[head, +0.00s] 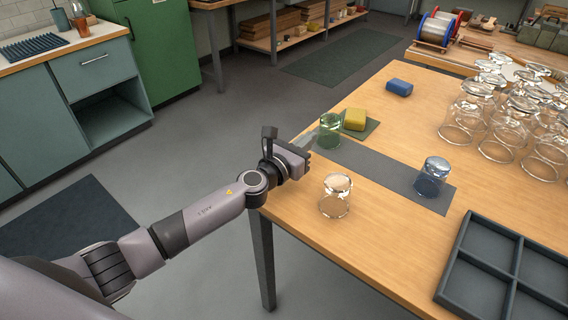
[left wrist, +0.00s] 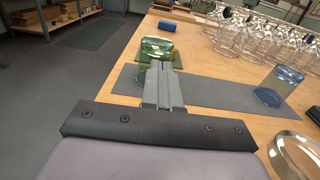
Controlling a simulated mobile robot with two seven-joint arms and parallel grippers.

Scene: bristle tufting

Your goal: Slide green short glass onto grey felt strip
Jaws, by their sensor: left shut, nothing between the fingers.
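The green short glass (head: 330,130) stands upside down near the table's left edge, at the far left end of the grey felt strip (head: 392,174). I cannot tell whether its rim overlaps the strip. In the left wrist view the glass (left wrist: 156,49) is just beyond my fingertips. My left gripper (head: 328,134) is shut and empty, its fingers close beside the glass; contact is unclear. It also shows in the left wrist view (left wrist: 163,68), over the strip (left wrist: 215,92). A blue glass (head: 432,177) stands on the strip's right part. My right gripper is out of view.
A clear glass (head: 336,196) stands at the near edge, close to my left wrist. A yellow sponge (head: 355,119) lies on a green cloth behind the green glass. A blue block (head: 399,87) is farther back. Several clear glasses (head: 507,130) crowd the right; a dark divided tray (head: 487,258) is front right.

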